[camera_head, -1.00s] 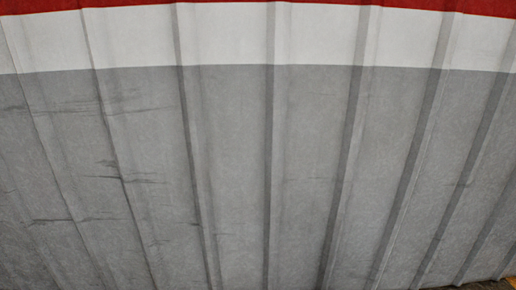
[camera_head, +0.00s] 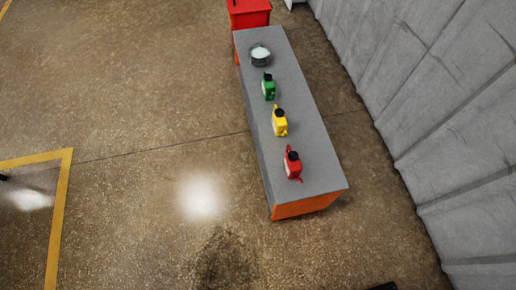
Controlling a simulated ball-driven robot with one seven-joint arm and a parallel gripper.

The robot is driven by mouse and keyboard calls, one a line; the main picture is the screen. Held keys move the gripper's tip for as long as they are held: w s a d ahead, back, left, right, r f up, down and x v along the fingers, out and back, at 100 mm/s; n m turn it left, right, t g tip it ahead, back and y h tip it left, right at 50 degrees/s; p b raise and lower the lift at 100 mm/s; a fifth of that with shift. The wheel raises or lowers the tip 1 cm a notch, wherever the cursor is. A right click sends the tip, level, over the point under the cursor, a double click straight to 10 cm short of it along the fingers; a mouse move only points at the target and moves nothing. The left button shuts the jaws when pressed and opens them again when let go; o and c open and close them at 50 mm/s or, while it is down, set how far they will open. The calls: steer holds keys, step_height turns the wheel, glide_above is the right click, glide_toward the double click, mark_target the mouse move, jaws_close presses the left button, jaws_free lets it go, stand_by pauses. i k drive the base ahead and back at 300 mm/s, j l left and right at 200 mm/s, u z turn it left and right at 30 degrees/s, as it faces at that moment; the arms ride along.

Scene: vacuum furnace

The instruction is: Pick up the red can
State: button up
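The red can (camera_head: 292,166) stands upright on the near end of a long grey-topped workbench (camera_head: 315,150). It is small and has a dark cap and a pale label. A yellow can (camera_head: 279,123) and a green can (camera_head: 268,88) stand behind it in a row along the bench. My gripper does not show in the head view, and nothing touches the red can.
A grey ribbed wall (camera_head: 430,110) runs along the right. The concrete floor (camera_head: 140,110) left of the bench is open, with yellow lines (camera_head: 62,205).

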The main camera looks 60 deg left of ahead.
mark_target(292, 163)
steer(key=u, duration=1.15)
steer(key=z, duration=1.5)
steer(key=k+z, duration=0.3)
steer(key=k+j+z, duration=0.1)
steer(key=k+z, duration=0.25)
steer(key=i+u, duration=0.1)
steer(key=u, duration=1.8)
steer(key=i+j+z, duration=0.35)
steer(key=i+j, duration=0.15)
steer(key=j, duration=0.15)
steer(key=i+j+z, duration=0.15)
steer(key=j, duration=0.2)
